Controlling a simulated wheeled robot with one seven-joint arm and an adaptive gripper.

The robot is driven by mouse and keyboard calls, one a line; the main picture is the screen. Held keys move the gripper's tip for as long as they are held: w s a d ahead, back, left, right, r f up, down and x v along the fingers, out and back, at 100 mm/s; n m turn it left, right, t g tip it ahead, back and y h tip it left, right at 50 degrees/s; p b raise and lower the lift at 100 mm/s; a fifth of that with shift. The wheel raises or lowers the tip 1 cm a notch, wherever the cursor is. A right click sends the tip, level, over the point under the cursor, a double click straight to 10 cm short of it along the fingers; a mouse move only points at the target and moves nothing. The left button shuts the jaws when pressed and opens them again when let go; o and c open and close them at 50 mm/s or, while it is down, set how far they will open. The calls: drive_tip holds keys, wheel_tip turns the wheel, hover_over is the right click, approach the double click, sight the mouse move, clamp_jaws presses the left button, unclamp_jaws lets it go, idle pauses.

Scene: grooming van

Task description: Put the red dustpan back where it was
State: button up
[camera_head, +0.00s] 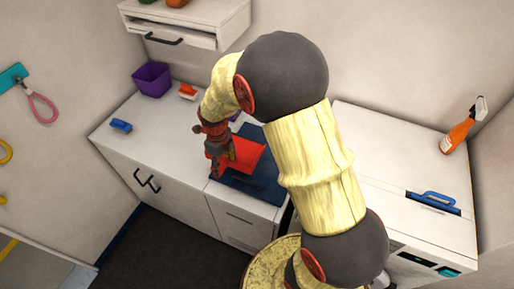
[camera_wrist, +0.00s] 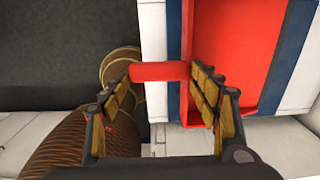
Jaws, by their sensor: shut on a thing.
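The red dustpan (camera_head: 248,156) is over the dark blue mat (camera_head: 262,182) on the white counter. In the wrist view the dustpan (camera_wrist: 235,55) fills the upper right, with its short red handle (camera_wrist: 158,71) pointing left. My gripper (camera_head: 217,168) is at the dustpan's left side, at the handle. In the wrist view my gripper's two fingers (camera_wrist: 160,88) stand on either side of the handle and are shut on it lengthwise. The blue mat also shows under the dustpan in the wrist view (camera_wrist: 296,40). I cannot tell whether the dustpan touches the mat.
On the counter stand a purple bin (camera_head: 152,79), an orange-and-white brush (camera_head: 187,91) and a blue brush (camera_head: 121,126). On the right counter are an orange spray bottle (camera_head: 459,134) and a blue-handled tool (camera_head: 434,202). A drawer shelf (camera_head: 185,22) hangs above. The left counter's front is clear.

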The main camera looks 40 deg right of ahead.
sight(253, 158)
drive_tip(key=d+f, duration=0.1)
drive_tip(key=d, duration=0.2)
drive_tip(key=d+f, duration=0.1)
drive_tip(key=d, duration=0.2)
drive_tip(key=d+f+p, duration=0.1)
drive_tip(key=d+f, duration=0.1)
drive_tip(key=d, duration=0.1)
drive_tip(key=shift+d, duration=0.15)
drive_tip(key=d+f, duration=0.3)
drive_tip(key=f, duration=0.1)
drive_tip(key=shift+s+d+f, duration=0.15)
drive_tip(key=shift+d+f, duration=0.15)
drive_tip(key=shift+d, duration=0.05)
drive_tip(key=f, duration=0.2)
drive_tip(key=d+f+p, duration=0.1)
drive_tip(key=shift+s+f, duration=0.15)
drive_tip(key=shift+f, duration=0.55)
drive_tip(key=shift+f, duration=0.15)
drive_tip(key=o, duration=1.2)
drive_tip(key=shift+c, duration=0.2)
